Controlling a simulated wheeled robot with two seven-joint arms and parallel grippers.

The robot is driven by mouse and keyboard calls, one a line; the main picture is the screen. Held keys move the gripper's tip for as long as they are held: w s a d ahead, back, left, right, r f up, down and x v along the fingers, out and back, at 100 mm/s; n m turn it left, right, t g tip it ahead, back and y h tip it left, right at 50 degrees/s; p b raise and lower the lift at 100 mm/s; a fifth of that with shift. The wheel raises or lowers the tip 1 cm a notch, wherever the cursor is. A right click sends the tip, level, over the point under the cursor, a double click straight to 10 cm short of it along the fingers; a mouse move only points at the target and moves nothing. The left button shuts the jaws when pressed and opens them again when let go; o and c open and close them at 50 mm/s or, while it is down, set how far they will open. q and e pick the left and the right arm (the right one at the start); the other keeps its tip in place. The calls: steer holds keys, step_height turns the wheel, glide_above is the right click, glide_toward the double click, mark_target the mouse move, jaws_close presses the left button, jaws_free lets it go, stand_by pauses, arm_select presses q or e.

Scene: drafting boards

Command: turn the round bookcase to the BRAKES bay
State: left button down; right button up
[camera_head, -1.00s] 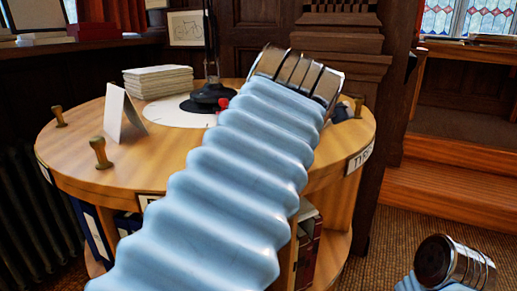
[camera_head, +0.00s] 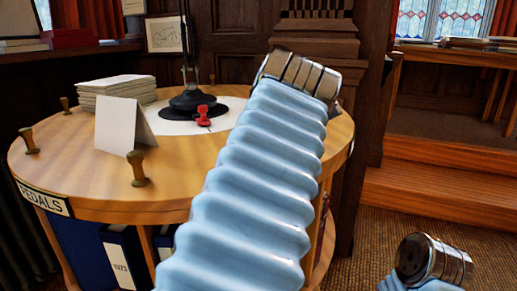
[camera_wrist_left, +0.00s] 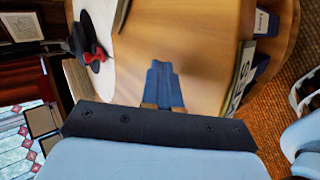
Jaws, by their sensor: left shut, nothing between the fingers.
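The round bookcase (camera_head: 85,172) has a light wooden top with several upright brass-and-wood knobs on its rim. A front knob (camera_head: 138,168) stands left of my left arm. My left arm's blue sleeve crosses the top and hides the bookcase's right front. In the wrist view my shut left gripper (camera_wrist_left: 165,85) is over the wooden top near the rim; I cannot tell whether it touches. My right arm's metal wrist shows at lower right, its gripper out of view.
On the top are a folded white card (camera_head: 118,125), a paper stack (camera_head: 115,92) and a black lamp base (camera_head: 194,101) with a red item (camera_head: 203,116). Blue binders (camera_head: 125,258) stand below. A wooden step (camera_head: 440,160) and carpet lie to the right.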

arm_select(q)
steer(key=shift+s+d, duration=0.25)
steer(key=shift+d, duration=0.15)
steer(key=shift+s+a+r, duration=0.3)
steer(key=shift+s+r, duration=0.1)
steer(key=shift+r, duration=0.2)
step_height(320, 180, up, 8)
steer(key=shift+a+f, duration=0.15)
steer(key=shift+a, duration=0.05)
steer(key=shift+w, duration=0.1)
